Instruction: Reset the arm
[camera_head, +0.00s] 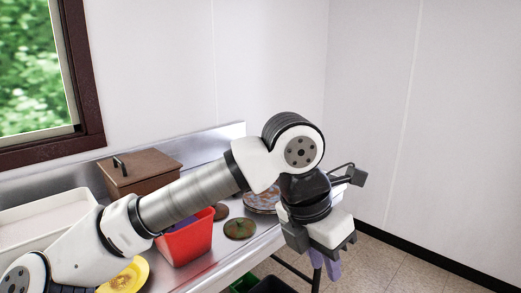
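My arm reaches from the lower left across the counter and bends down at its right end. My gripper (325,263) points downward beyond the counter's front edge, over the floor side. Its dark grey body shows below a white wrist link. Two pale purple pieces show beneath it; I cannot tell whether they are its fingertips or something behind or between them. The gap between the fingers is not clear from this view.
A metal counter (232,262) holds a brown lidded box (140,170), a white tray (40,222), a red bin (188,243), a yellow plate (128,277) and dark dirty plates (240,229). A green bin (243,284) and a black bin (272,285) stand below. Floor (400,265) at right is clear.

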